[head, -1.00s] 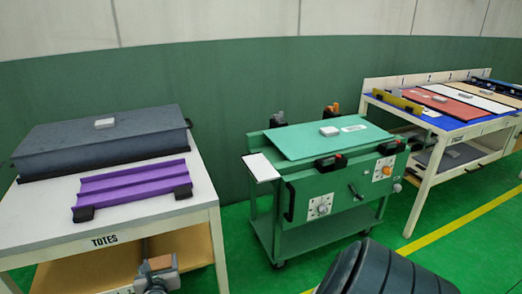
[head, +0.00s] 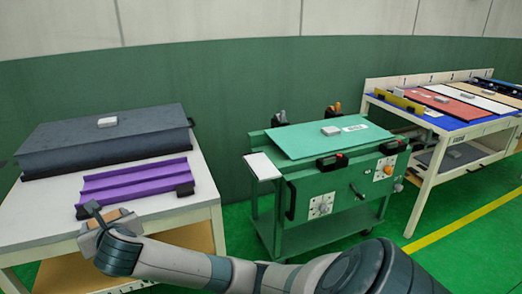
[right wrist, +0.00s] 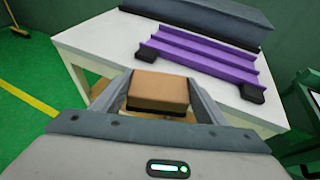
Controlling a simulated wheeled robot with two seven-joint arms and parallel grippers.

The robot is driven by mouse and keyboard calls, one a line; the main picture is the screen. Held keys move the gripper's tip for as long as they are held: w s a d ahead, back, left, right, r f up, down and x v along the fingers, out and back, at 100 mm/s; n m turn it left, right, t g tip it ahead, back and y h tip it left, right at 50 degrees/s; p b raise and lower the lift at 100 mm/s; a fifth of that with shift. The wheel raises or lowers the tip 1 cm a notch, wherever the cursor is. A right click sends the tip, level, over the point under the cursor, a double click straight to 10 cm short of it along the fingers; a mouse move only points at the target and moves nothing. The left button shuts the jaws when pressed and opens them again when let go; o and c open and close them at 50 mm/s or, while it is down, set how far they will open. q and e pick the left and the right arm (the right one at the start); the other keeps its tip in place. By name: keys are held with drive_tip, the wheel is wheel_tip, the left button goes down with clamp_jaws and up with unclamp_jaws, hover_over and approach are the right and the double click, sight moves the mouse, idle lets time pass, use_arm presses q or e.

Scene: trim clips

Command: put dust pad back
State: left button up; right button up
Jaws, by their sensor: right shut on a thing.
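My right gripper (head: 108,226) reaches in from the lower right, at the front edge of the white table (head: 205,190) on the left. It is shut on a tan, block-shaped pad with a dark underside, taken here as the dust pad (right wrist: 158,88). In the right wrist view the pad sits between the two fingers of the gripper (right wrist: 160,100). In the head view the pad (head: 122,213) shows partly, in front of the purple ribbed rack (head: 135,182). My left gripper is not in view.
A large dark grey box (head: 60,158) with a small pale block (head: 107,122) stands behind the rack. A green cart (head: 330,190) with a sloped green panel stands in the middle. A second table (head: 425,190) with coloured panels stands right. Green floor lies between them.

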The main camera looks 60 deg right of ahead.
drive_tip(key=s+a+r+n+y, duration=0.1)
drive_tip(key=s+a+r+y, duration=0.1)
drive_tip(key=r, duration=0.4)
drive_tip(key=s+a+r+n+y, duration=0.2)
drive_tip(key=s+a+r, duration=0.2)
drive_tip(key=r, duration=0.2)
drive_tip(key=shift+s+a+t, duration=0.25)
drive_tip(key=shift+s+t, duration=0.05)
drive_tip(key=shift+s, duration=0.05)
drive_tip(key=shift+d, duration=0.1)
